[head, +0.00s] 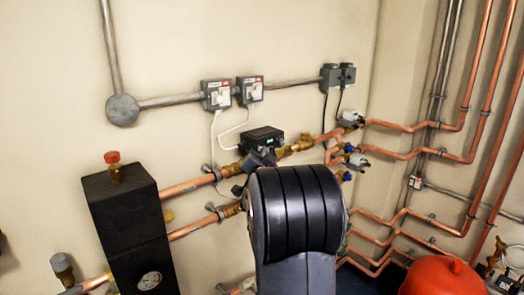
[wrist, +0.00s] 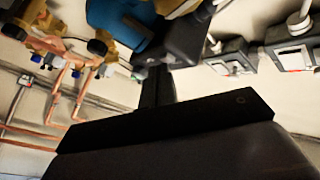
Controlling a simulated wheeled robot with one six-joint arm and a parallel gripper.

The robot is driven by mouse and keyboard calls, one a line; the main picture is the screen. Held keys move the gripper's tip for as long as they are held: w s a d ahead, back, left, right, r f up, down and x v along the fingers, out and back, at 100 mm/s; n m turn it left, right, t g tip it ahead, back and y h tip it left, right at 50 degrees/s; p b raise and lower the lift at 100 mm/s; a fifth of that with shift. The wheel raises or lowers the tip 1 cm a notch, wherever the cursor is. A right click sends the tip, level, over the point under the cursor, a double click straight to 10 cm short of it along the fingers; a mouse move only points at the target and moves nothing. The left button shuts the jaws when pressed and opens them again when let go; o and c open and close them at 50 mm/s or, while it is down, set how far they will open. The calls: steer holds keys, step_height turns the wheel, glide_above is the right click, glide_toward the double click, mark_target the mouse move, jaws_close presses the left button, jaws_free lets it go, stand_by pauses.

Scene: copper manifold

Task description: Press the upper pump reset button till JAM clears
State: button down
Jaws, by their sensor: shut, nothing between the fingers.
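The upper pump (head: 262,138) is a black box with a small green-lit display, set on the upper copper pipe in the head view. Its text is too small to read, and I cannot make out the reset button. In the wrist view a dark housing (wrist: 187,38), apparently this pump, is beyond my fingers beside a blue body (wrist: 120,20). My gripper (wrist: 158,72) is shut and empty, its fingertips close to the dark housing; I cannot tell whether they touch. In the head view my dark arm hides the lower pump area and most of the gripper.
Two grey switch boxes (head: 217,95) (head: 250,90) hang on the wall above, with white cables looping down. A black insulated block (head: 125,225) stands left. Copper pipes (head: 480,100) and valves (head: 350,120) crowd the right. A red vessel (head: 443,275) sits lower right.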

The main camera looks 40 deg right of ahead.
steer(key=shift+s+d+b, duration=0.1)
steer(key=shift+s+b, duration=0.7)
steer(key=shift+s, duration=0.05)
steer(key=s+b, duration=0.4)
steer(key=s, duration=0.1)
steer(key=shift+d, duration=0.15)
steer(key=shift+w, duration=0.1)
stand_by(0.5)
